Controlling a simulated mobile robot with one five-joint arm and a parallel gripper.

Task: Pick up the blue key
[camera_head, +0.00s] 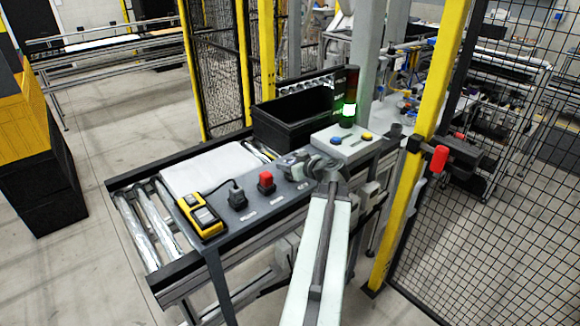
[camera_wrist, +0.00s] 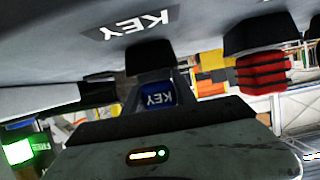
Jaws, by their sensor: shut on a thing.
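The blue key (camera_wrist: 160,97), lettered KEY, shows in the middle of the wrist view beside a black socket (camera_wrist: 150,57) on the grey panel. A label reading KEY (camera_wrist: 140,23) is on the panel by that socket. My gripper (camera_head: 292,162) is low at the right end of the panel in the head view and is shut on the key. The gripper and wrist hide the key in the head view. I cannot tell whether the key is still seated in the socket.
A red block on a black base (camera_head: 266,182), a black plug (camera_head: 237,196) and a yellow handheld device (camera_head: 202,215) stand along the panel (camera_head: 250,219). Behind are a grey button box (camera_head: 342,145), a black bin (camera_head: 290,118) and a green-lit signal light (camera_head: 348,110). A yellow post (camera_head: 430,120) stands right.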

